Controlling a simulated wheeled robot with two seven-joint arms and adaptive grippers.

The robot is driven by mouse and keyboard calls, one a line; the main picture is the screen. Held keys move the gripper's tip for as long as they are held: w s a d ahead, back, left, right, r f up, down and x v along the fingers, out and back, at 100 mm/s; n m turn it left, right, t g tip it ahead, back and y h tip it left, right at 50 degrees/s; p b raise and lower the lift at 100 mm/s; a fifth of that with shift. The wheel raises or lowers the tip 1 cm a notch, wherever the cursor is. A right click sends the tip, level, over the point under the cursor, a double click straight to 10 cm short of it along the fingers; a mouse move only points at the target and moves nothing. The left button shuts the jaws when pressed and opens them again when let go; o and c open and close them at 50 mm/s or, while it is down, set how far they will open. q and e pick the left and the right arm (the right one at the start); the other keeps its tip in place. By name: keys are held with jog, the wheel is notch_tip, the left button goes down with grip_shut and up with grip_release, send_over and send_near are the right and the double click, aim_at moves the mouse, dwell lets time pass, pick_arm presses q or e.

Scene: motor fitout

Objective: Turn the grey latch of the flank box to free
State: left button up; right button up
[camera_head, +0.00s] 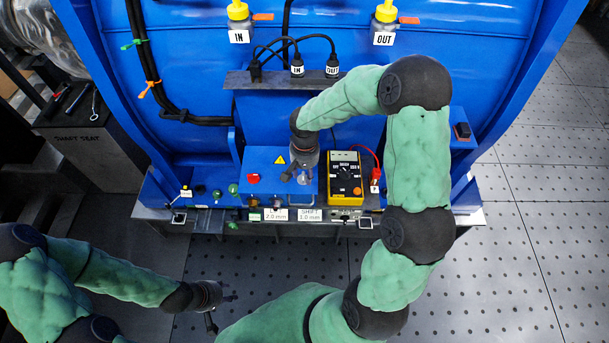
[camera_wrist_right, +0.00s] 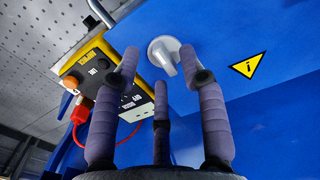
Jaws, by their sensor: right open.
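The flank box (camera_head: 262,160) is blue, with a yellow warning triangle on its top. Its grey latch (camera_wrist_right: 165,53) is a round knob with a raised lever, seen on the blue face in the right wrist view. In the head view the latch (camera_head: 303,178) is partly covered by my right gripper (camera_head: 301,170). In the right wrist view the fingers of my right gripper (camera_wrist_right: 160,62) stand open on both sides of the latch; contact cannot be told. My left gripper (camera_head: 225,312) is apart, empty, fingers spread, low over the floor at the left.
A yellow meter (camera_head: 344,178) with a red lead stands close right of the latch; it also shows in the right wrist view (camera_wrist_right: 92,68). A red button (camera_head: 253,178) is left of it. Black cables (camera_head: 290,45) hang above. Floor (camera_head: 530,240) at the right is clear.

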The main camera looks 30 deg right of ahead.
jog(key=shift+f, duration=0.75)
grip_shut()
